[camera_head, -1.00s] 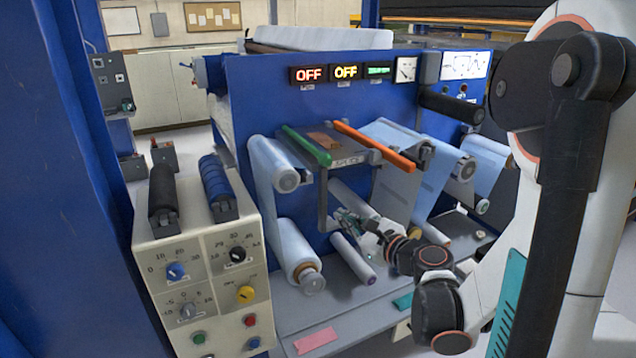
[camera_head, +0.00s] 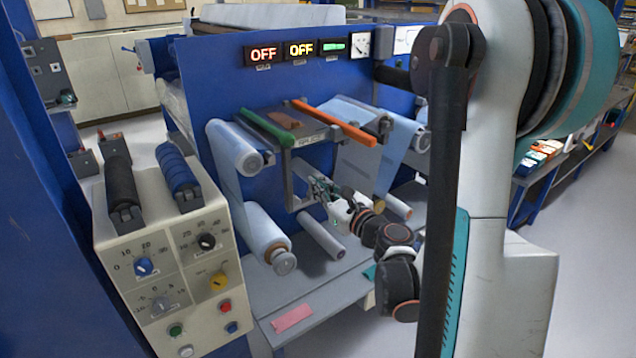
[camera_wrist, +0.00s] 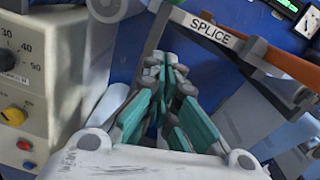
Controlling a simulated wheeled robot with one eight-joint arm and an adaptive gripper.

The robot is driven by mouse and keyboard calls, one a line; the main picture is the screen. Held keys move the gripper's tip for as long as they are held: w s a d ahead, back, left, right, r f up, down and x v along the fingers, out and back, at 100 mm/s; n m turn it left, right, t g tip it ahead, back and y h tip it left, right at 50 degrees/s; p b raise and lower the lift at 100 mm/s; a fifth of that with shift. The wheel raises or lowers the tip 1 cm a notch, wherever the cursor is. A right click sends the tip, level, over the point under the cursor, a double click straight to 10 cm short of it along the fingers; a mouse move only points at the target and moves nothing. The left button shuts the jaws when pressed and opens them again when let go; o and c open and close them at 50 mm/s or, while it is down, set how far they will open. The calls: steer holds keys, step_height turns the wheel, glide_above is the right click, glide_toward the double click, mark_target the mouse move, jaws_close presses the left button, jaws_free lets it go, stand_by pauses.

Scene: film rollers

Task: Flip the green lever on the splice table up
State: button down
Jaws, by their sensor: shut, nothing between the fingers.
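The splice table (camera_head: 308,139) is a small shelf on the blue machine front, with a white SPLICE label on its front edge. The green lever (camera_head: 265,128) is a long bar along the table's left side, lying roughly level with its near end toward me. My gripper (camera_head: 318,188) is below the table's front edge, apart from the green lever and lower than it. In the wrist view my gripper (camera_wrist: 163,68) is shut and empty, with the SPLICE label (camera_wrist: 210,28) just beyond and above it. I cannot make out the green lever in the wrist view.
An orange lever (camera_head: 335,123) runs along the table's right side. Film rollers (camera_head: 268,238) stand below and left of the table. A beige control box (camera_head: 170,250) with knobs and two handles is at the left. A pink slip (camera_head: 293,318) lies on the grey lower ledge.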

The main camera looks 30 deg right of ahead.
steer(key=w+a+r, duration=0.1)
steer(key=w+r, duration=0.3)
steer(key=w, duration=0.3)
steer(key=shift+w, duration=0.4)
steer(key=shift+a+r, duration=0.1)
steer(key=shift+r, duration=0.1)
steer(key=w+r+g+p, duration=0.3)
steer(key=r+g+p, duration=0.1)
steer(key=r+p, duration=0.8)
steer(key=w+r+g+p, duration=0.3)
steer(key=w+r+p, duration=0.1)
steer(key=r+p, duration=0.8)
steer(key=shift+w+r+g, duration=0.2)
steer(key=shift+r+g, duration=0.2)
steer(key=shift+r, duration=0.45)
steer(key=shift+a, duration=0.1)
